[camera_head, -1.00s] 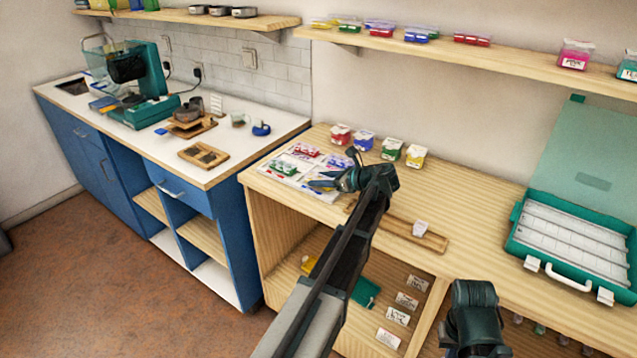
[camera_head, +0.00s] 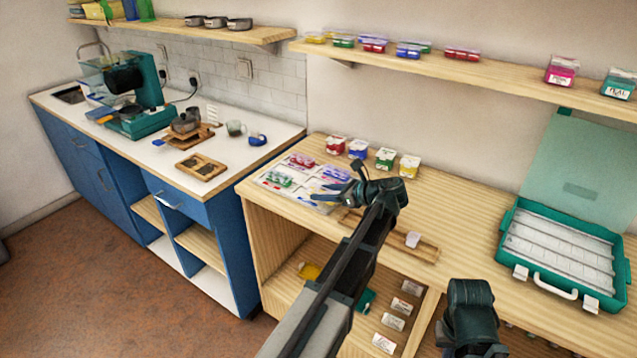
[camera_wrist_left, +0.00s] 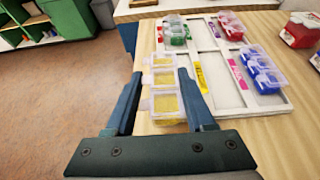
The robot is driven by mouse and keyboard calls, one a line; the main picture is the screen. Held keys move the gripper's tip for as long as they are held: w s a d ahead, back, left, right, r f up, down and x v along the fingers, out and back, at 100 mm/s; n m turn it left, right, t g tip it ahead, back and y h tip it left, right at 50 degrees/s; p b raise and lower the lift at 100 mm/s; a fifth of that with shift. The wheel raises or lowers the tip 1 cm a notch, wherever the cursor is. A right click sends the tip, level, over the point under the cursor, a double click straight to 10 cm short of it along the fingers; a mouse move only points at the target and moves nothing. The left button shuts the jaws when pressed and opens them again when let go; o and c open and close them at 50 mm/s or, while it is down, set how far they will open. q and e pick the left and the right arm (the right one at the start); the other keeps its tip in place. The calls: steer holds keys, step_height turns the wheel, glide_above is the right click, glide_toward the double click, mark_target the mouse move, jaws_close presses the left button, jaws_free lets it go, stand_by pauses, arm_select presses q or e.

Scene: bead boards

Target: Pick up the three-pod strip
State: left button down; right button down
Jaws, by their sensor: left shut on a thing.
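The three-pod strip (camera_wrist_left: 165,87) is a row of clear pods with yellow contents. In the left wrist view it lies between the two fingers of my left gripper (camera_wrist_left: 162,98), which is shut on it. The strip's far end points away from the gripper, by the left edge of the white board (camera_wrist_left: 212,62). In the head view my left gripper (camera_head: 338,190) is over the right part of the board (camera_head: 268,184), and the strip is mostly hidden by the fingers. My right gripper is not shown; only part of that arm is at lower right.
The board also carries green (camera_wrist_left: 177,32), red (camera_wrist_left: 231,25) and blue (camera_wrist_left: 264,72) strips. Several small labelled boxes stand behind it. A wooden rail (camera_head: 425,251) with a white piece lies right of the board. An open teal case (camera_head: 510,232) is farther right.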

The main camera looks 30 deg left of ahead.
arm_select(q)
steer(key=s+d, duration=0.4)
steer(key=s+d+r, duration=0.1)
steer(key=s+d, duration=0.1)
steer(key=d, duration=0.1)
steer(key=shift+s+p, duration=0.1)
steer(key=shift+p, duration=0.2)
steer(key=shift+d, duration=0.1)
